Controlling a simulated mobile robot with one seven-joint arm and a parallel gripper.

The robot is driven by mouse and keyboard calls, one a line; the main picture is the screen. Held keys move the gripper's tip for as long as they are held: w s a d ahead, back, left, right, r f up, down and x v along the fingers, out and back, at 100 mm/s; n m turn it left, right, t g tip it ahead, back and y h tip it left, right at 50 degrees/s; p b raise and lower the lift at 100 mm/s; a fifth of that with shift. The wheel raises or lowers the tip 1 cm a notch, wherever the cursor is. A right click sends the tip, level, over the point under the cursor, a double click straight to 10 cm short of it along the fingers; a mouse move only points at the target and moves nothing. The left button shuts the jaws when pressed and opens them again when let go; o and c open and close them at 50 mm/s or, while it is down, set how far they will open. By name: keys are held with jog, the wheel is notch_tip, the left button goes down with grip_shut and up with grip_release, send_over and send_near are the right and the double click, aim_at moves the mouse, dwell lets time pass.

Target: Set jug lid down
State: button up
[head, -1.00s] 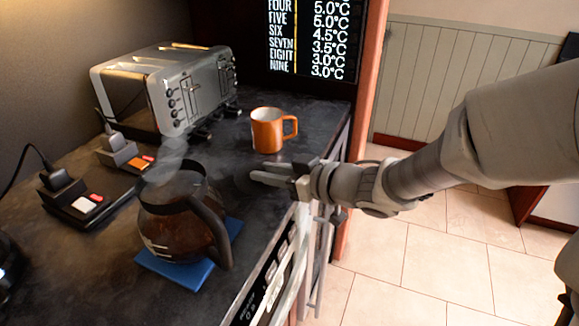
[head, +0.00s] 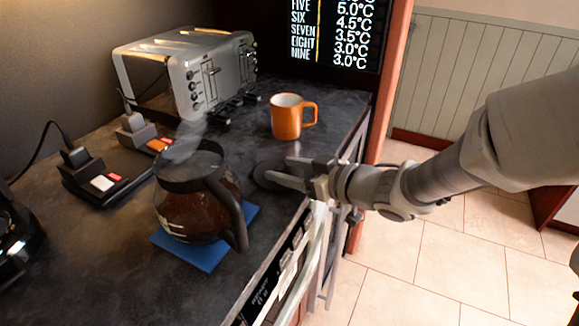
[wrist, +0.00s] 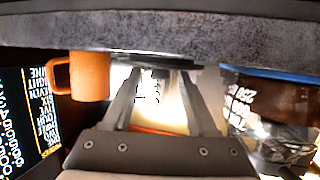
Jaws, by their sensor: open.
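The jug lid (head: 264,171) is a dark round disc lying on the dark counter, between the jug and the counter's front edge. It hardly stands out from the counter. My gripper (head: 280,170) reaches in from the right, low over the counter, with its fingers at the lid. In the wrist view the gripper (wrist: 164,75) is open, and the thin dark lid (wrist: 152,58) shows at the fingertips; whether they touch it I cannot tell. The glass jug (head: 196,205) holds dark liquid and stands uncovered and steaming on a blue mat (head: 190,251).
An orange mug (head: 287,118) stands behind the gripper. A metal toaster (head: 195,75) is at the back left. Two small dark devices, one a base with buttons (head: 100,185), sit left of the jug. The counter's front edge and rail (head: 290,275) run close under my arm.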

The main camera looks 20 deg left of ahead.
jog(key=shift+r, duration=0.3)
jog(key=p+v, duration=0.4)
jog(key=v, duration=0.8)
jog(key=w+d+r+m+t+h, duration=0.35)
jog(key=w+d+t+h, duration=0.3)
jog(key=d, duration=0.25)
jog(key=d+r+m+h, duration=0.3)
jog(key=d+m+h, duration=0.35)
jog(key=d, duration=0.55)
jog(key=s+d+f+m+g, duration=0.1)
jog(key=s+m+g, duration=0.1)
jog(key=s, duration=0.7)
jog(key=s+d+f+m+g, duration=0.1)
jog(key=s+m+g, duration=0.1)
jog(key=s, duration=0.7)
jog(key=shift+f+g+h, duration=0.3)
jog(key=shift+g+h, duration=0.1)
jog(key=shift+g, duration=0.45)
